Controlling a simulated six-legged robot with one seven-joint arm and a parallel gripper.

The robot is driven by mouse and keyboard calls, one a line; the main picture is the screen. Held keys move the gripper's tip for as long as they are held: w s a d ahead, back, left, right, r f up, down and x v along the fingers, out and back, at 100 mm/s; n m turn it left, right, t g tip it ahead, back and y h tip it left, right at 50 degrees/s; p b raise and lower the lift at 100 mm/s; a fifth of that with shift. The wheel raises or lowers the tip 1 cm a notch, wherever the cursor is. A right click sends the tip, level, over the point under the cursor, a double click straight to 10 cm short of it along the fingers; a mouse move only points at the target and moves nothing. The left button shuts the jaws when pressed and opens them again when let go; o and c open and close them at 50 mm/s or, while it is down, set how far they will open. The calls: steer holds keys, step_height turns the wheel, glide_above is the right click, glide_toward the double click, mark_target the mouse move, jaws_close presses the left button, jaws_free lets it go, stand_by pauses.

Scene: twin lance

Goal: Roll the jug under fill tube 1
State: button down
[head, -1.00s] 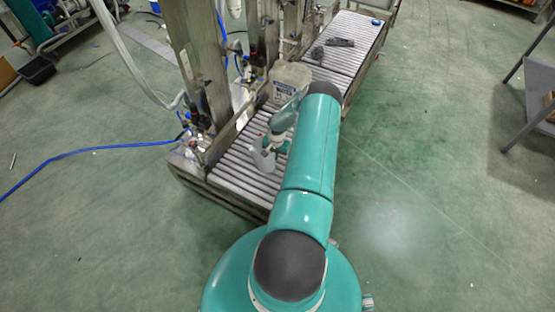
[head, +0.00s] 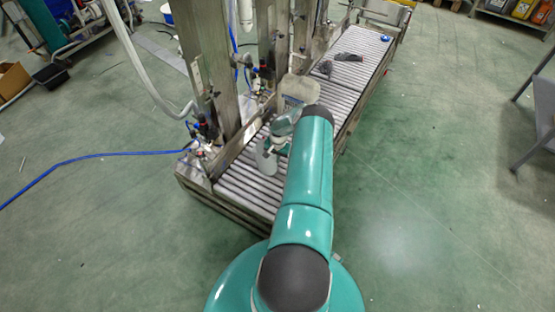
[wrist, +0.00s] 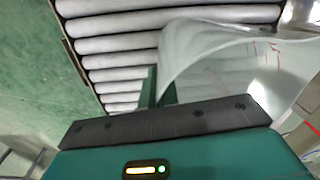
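A beige boxy jug (head: 298,90) stands on the roller conveyor (head: 250,196), partly hidden behind my arm in the head view. A smaller whitish piece (head: 266,158) shows just left of my gripper (head: 277,146), low over the rollers. In the wrist view, a translucent white body with red marks (wrist: 235,60) fills the upper right, right against my green fingers (wrist: 160,88). It covers part of them, so I cannot tell whether they grip it. A white tube (head: 245,12) hangs by the steel posts; I cannot read which number it has.
Steel posts (head: 208,70) with valves and hoses line the conveyor's left side. Dark objects (head: 347,57) and a blue cap (head: 385,38) lie on the far rollers. A blue hose (head: 90,157) crosses the floor at left.

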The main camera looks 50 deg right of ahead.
steer(key=c, duration=1.6)
jaws_free()
steer(key=shift+r, duration=0.15)
steer(key=r, duration=1.3)
steer(key=shift+s+r, duration=0.25)
steer(key=shift+s, duration=0.05)
steer(key=shift+r, duration=0.1)
